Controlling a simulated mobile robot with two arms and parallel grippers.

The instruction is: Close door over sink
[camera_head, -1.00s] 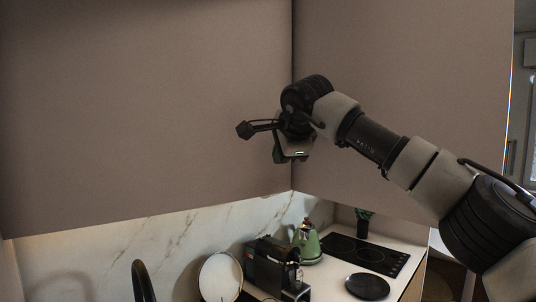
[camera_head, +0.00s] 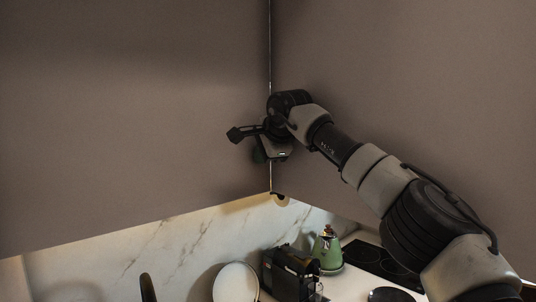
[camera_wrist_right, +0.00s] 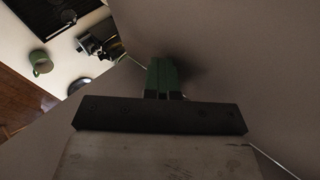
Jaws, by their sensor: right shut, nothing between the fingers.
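A large brown-grey door panel (camera_head: 400,110) fills the right of the head view, standing at an angle to the flat cabinet front (camera_head: 130,120) on the left. A thin vertical gap with light in it runs between them. I cannot tell how far the door stands open. My right gripper (camera_head: 259,156) is at this corner, low on the panels. In the wrist view its green fingers (camera_wrist_right: 162,72) are together and empty, close to a panel surface; contact is unclear. A dark faucet (camera_head: 147,288) shows below at the bottom edge. My left gripper is out of view.
Below the panels is a marble backsplash (camera_head: 160,250). A white plate (camera_head: 236,283), a black coffee machine (camera_head: 288,275), a green kettle (camera_head: 328,250) and a black hob (camera_head: 376,262) are on the counter. My right arm crosses in front of the right panel.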

